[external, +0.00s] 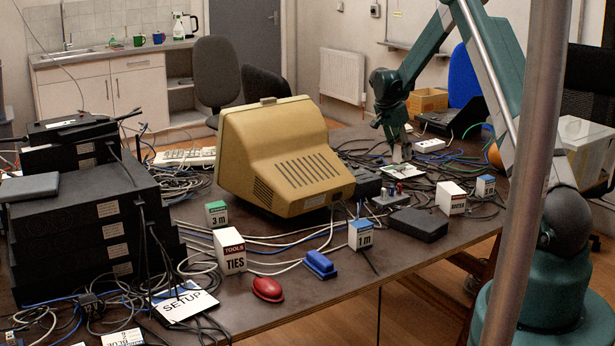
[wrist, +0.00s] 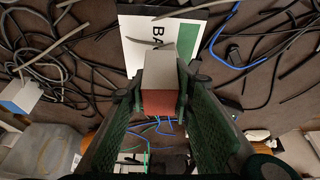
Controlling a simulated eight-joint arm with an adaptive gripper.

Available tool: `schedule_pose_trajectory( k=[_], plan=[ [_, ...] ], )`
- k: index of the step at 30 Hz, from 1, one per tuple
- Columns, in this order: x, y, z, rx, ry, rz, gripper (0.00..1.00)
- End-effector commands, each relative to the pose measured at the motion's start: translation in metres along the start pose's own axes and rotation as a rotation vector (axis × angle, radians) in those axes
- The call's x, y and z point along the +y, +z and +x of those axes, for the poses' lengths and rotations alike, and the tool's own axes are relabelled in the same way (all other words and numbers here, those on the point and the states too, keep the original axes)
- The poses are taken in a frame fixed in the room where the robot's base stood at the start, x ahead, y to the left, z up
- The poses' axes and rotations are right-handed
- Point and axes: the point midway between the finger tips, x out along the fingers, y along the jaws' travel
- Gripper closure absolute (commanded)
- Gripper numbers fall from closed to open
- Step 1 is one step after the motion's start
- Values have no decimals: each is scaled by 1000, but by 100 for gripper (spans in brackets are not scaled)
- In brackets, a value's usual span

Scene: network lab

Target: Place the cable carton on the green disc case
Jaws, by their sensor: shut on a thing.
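My gripper (external: 397,143) points down over the far right part of the table and is shut on a small carton. In the wrist view the carton (wrist: 160,84) sits between both fingers, with a grey face and a red-brown face. I cannot tell whether carton and case touch.
Loose black, blue and green cables surround the case. A blue-topped carton (external: 485,186) and a white carton (external: 451,198) stand to its right. A black box (external: 417,224) lies in front. The large beige monitor (external: 285,160) stands to the left.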

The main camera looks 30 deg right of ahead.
Motion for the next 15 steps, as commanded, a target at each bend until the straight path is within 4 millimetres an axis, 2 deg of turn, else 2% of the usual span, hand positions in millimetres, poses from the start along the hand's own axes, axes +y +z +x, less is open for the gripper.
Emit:
schedule_pose_trajectory(
  k=[7, 15],
  plan=[
    [0, 10, 25, 0, 0, 0, 90],
    [0, 12, 30, 0, 0, 0, 90]
  ],
)
